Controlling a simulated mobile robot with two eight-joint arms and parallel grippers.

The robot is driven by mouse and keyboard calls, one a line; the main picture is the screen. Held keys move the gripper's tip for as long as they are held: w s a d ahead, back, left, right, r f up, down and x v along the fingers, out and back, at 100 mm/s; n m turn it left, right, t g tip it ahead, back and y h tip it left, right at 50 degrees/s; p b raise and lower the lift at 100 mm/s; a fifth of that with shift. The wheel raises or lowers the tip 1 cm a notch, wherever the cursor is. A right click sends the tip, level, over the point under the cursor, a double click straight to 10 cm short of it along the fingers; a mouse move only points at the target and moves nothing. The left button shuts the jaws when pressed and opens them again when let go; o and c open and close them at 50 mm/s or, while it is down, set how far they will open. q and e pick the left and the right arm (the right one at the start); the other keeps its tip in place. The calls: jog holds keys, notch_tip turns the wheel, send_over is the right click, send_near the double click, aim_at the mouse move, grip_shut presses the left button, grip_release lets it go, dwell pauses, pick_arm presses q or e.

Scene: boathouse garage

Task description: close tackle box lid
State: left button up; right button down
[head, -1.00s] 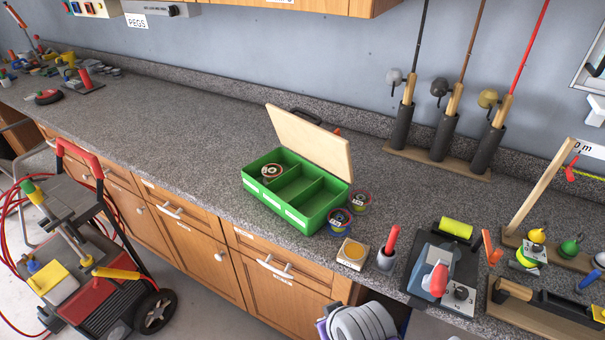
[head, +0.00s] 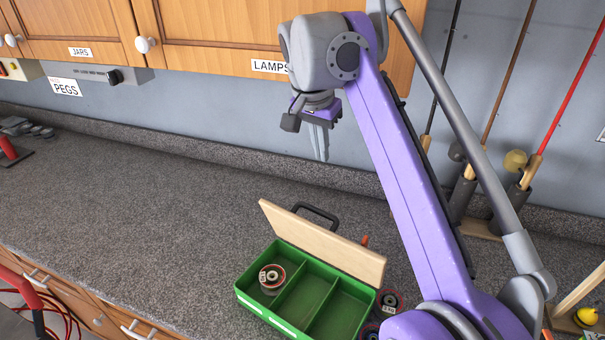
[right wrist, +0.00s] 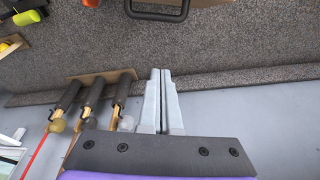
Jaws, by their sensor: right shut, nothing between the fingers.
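The green tackle box (head: 246,298) stands on the counter with its wooden lid (head: 322,246) raised at the back, tilted and open. A spool (head: 271,277) sits in its left compartment; the other compartments look empty. A black handle (head: 317,214) shows behind the lid, and it also shows at the top of the right wrist view (right wrist: 158,12). My right gripper (head: 322,157) is shut and empty, pointing down above the back of the counter, behind and above the lid and apart from it. Its closed fingers also show in the right wrist view (right wrist: 160,72). My left gripper is out of view.
Wall cabinets (head: 210,38) hang above the counter near my right arm. Fishing rods in a rack (head: 480,228) stand at the right against the wall. Small spools (head: 390,301) lie right of the box. The counter (head: 130,215) left of the box is clear.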

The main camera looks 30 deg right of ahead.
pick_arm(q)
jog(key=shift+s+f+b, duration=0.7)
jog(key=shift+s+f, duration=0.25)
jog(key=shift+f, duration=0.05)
pick_arm(e)
notch_tip(320, 180, down, 11)
jog(key=s, duration=0.1)
jog(key=shift+s+a, duration=0.25)
jog(key=shift+a, duration=0.05)
